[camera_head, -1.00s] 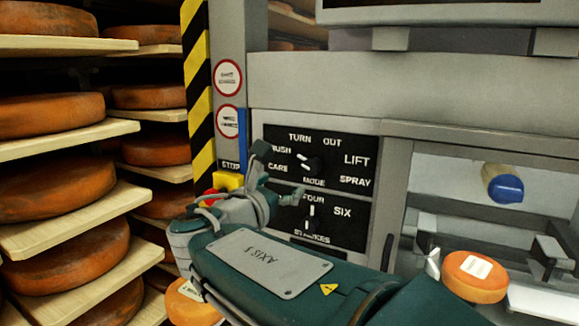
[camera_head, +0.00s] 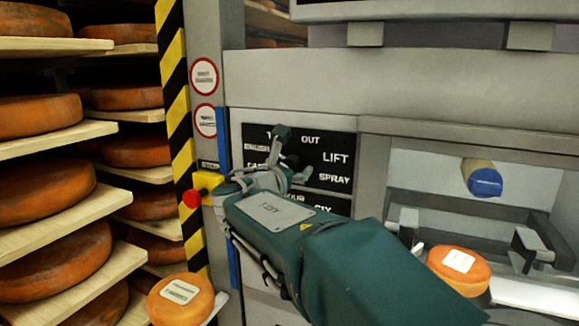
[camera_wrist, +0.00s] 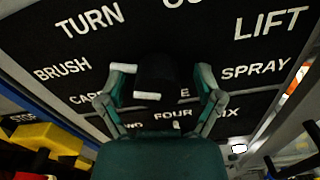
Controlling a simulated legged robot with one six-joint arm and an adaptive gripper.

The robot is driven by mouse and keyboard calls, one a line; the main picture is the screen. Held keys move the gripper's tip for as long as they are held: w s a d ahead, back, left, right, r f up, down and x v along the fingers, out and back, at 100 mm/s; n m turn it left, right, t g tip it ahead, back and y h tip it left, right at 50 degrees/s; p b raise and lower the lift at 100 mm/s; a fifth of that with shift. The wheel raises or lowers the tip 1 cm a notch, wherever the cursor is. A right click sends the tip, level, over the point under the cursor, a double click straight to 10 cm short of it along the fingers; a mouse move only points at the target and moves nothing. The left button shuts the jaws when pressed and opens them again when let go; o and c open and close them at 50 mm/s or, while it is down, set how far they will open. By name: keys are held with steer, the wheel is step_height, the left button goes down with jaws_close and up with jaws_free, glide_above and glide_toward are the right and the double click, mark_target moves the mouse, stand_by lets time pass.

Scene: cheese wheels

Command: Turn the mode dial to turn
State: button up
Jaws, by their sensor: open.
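The mode dial (camera_wrist: 157,72) is a dark knob on a black panel (camera_wrist: 190,40) lettered TURN, BRUSH, LIFT, SPRAY and more. In the wrist view it stands between the fingers of my open gripper (camera_wrist: 164,75). I see white marks by its left side and near edge, but cannot tell its exact setting. Whether a finger touches it is unclear. In the head view my gripper (camera_head: 292,153) is in front of the panel (camera_head: 325,146) and covers part of the dial and the TURN, BRUSH and CARE words.
A yellow box (camera_head: 207,181) with a red button (camera_head: 192,198) is just left of my gripper. Below is a second panel (camera_head: 322,203), mostly hidden by my arm. Cheese wheels (camera_head: 40,182) fill shelves at left. An orange cheese (camera_head: 459,268) sits at right.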

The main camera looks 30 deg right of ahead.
steer(key=c, duration=0.9)
steer(key=shift+a, duration=0.2)
steer(key=shift+c, duration=1.3)
steer(key=shift+m, duration=0.3)
steer(key=m, duration=0.4)
steer(key=shift+f, duration=0.1)
steer(key=shift+w+m, duration=0.1)
steer(key=shift+m, duration=2)
steer(key=shift+f, duration=0.1)
